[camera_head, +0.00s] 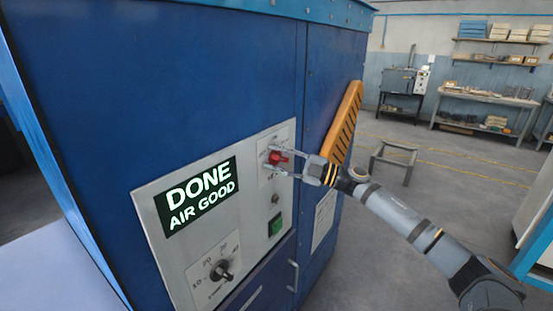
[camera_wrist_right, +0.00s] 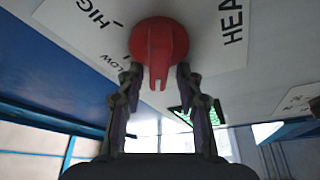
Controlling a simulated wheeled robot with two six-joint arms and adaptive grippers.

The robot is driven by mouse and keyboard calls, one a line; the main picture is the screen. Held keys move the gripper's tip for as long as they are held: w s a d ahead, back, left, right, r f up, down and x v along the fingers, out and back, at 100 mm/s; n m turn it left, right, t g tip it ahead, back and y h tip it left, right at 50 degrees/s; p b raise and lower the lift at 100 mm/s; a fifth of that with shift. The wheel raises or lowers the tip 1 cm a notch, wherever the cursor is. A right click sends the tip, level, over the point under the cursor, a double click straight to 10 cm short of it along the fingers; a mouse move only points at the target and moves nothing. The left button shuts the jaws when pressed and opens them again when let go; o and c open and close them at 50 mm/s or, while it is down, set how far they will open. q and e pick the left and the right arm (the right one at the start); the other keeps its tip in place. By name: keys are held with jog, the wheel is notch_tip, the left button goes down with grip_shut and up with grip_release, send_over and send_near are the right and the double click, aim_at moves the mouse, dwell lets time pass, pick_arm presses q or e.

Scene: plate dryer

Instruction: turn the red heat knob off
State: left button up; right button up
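The red heat knob (camera_head: 276,157) sits on the upper right plate of the dryer's grey control panel. In the right wrist view the knob (camera_wrist_right: 159,48) is close, with a raised ridge pointing toward the bottom of the picture. The labels HIGH, LOW and part of HEAT show around it. My right gripper (camera_head: 270,161) reaches in from the right at the knob. In the wrist view its fingers (camera_wrist_right: 160,80) are apart, one on each side of the ridge, with small gaps visible. My left gripper is not in view.
The panel has a display (camera_head: 198,197) reading DONE AIR GOOD, a black dial (camera_head: 221,271) and a green button (camera_head: 276,224). An orange slotted handle (camera_head: 343,122) sticks out from the blue dryer behind my gripper.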

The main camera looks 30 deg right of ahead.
aim_at(263, 119)
jog(key=shift+r, duration=0.1)
notch_tip(263, 119, up, 10)
jog(key=shift+f, duration=0.1)
dwell(0.3)
